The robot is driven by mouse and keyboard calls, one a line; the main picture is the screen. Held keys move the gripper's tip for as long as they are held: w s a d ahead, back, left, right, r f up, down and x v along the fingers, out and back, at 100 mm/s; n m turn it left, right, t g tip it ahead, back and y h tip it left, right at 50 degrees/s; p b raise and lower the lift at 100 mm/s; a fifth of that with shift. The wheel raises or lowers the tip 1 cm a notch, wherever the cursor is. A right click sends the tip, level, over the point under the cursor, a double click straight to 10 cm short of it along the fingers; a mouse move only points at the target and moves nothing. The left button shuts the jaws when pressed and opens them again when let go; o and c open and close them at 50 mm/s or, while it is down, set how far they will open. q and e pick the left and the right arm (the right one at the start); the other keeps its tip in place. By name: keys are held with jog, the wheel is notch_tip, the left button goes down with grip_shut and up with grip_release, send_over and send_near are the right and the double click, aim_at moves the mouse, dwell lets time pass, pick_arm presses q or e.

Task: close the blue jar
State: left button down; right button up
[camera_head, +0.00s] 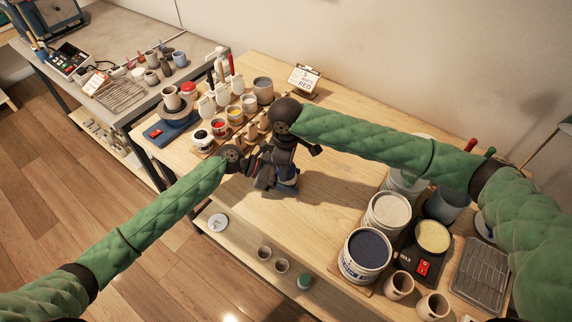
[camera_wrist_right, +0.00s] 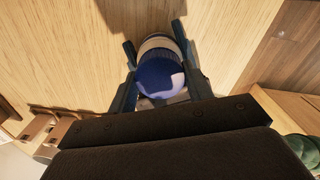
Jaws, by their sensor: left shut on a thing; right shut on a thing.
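The blue jar (camera_head: 288,178) is mostly hidden behind my two grippers, near the front edge of the wooden table. In the right wrist view the jar (camera_wrist_right: 160,78) shows as a rounded glossy blue part with a pale band at its far side. My right gripper (camera_wrist_right: 156,42) has a finger on each side of it, shut on it; in the head view this gripper (camera_head: 285,163) comes from above. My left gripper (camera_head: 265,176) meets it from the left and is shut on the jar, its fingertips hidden. I cannot tell lid from body or how the lid sits.
The wooden table (camera_head: 330,215) is clear right of the grippers. Paint pots (camera_head: 202,139) and bottles stand behind on the left. A tub of dark blue (camera_head: 367,250), other tubs and a wax pot (camera_head: 432,237) fill the right. Small cups (camera_head: 281,265) sit on a lower shelf.

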jog(key=shift+m, duration=0.9)
jog(key=o, duration=1.1)
jog(key=shift+r, duration=0.1)
jog(key=shift+r, duration=2.2)
jog(key=shift+c, duration=0.5)
